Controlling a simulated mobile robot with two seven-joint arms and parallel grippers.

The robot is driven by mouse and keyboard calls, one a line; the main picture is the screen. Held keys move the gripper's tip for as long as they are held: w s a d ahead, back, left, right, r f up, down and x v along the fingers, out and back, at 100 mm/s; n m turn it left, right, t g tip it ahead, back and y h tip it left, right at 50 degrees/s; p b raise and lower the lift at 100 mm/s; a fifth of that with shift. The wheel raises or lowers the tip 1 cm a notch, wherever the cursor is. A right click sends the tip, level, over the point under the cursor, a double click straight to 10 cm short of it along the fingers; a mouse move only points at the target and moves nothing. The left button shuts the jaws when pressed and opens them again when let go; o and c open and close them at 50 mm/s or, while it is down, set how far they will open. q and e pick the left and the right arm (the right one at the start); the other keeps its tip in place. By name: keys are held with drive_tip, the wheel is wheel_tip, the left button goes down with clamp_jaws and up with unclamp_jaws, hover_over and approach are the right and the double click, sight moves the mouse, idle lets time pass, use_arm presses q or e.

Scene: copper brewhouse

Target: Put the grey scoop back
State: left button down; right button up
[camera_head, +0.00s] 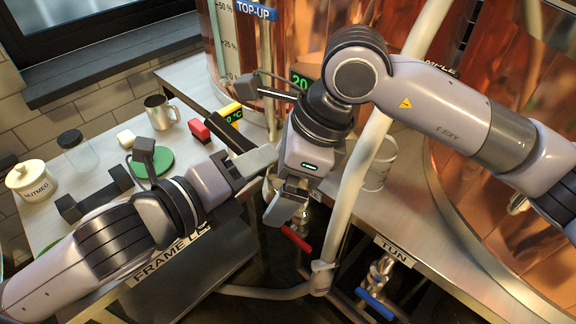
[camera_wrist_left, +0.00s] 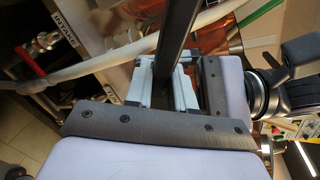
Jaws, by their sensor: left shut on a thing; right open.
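My left gripper (camera_head: 240,158) is shut on a long dark bar (camera_head: 222,132), which sticks out up and to the left of the jaws. In the left wrist view the dark bar (camera_wrist_left: 178,35) runs between the two pale fingers. It looks like a handle; no scoop bowl shows, so I cannot tell for sure that it is the grey scoop. My right gripper (camera_head: 286,203) is open, points downward and is just right of and below my left gripper. I see nothing between its fingers.

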drive_tip(key=c, duration=1.1)
use_arm(q)
drive_tip(key=c, duration=0.9)
unclamp_jaws()
